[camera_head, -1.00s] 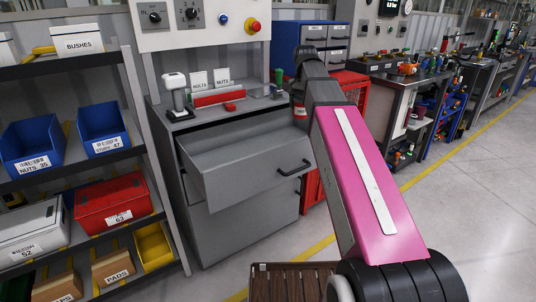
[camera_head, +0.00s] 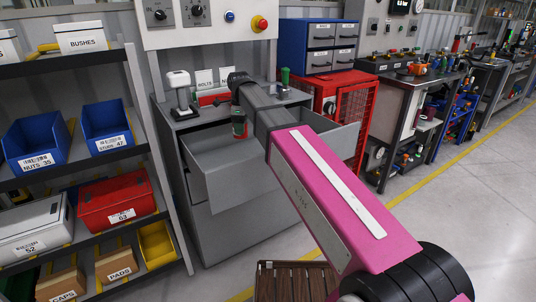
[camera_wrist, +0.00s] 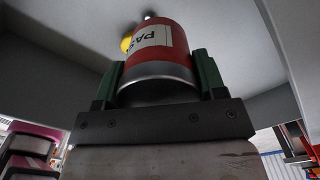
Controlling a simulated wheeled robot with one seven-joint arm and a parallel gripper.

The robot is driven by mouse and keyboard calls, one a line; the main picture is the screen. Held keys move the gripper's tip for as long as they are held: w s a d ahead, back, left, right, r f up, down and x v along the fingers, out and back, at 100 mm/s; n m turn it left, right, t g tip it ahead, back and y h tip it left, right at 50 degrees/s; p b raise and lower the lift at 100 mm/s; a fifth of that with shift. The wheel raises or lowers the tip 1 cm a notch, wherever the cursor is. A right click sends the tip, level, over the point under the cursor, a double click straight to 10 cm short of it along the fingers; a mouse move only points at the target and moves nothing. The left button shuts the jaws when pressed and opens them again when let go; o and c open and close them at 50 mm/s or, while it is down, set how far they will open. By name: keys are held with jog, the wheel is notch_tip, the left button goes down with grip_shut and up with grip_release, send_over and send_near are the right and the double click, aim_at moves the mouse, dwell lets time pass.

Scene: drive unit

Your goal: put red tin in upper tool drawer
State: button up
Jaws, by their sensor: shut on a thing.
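The red tin (camera_head: 239,128) has a pale label and a dark grey end in the wrist view (camera_wrist: 158,50). My gripper (camera_wrist: 155,72) is shut on it, with green fingers on both sides. In the head view the tin hangs over the open upper tool drawer (camera_head: 232,182) of the grey cabinet. The grey drawer walls fill much of the wrist view around the tin. I cannot tell how far the tin is above the drawer floor. My arm hides the drawer's right middle part and its handle.
A white-topped device (camera_head: 180,92) and cards stand on the cabinet top behind the drawer. A small yellow thing (camera_wrist: 126,42) shows beyond the tin. A shelf with bins (camera_head: 113,200) is on the left, and a red cage cabinet (camera_head: 338,100) on the right.

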jog(key=d+f, duration=0.2)
jog(key=d, duration=0.1)
jog(key=w+d+f, duration=0.1)
jog(key=d+f, duration=0.1)
jog(key=d, duration=0.2)
jog(key=w+d+f, duration=0.1)
jog(key=d+f, duration=0.1)
jog(key=d, duration=0.2)
jog(key=shift+w+f, duration=0.15)
jog(key=shift+f, duration=2.2)
jog(key=shift+f, duration=0.15)
jog(key=o, duration=1.1)
notch_tip(320, 180, up, 12)
jog(key=shift+r, duration=0.15)
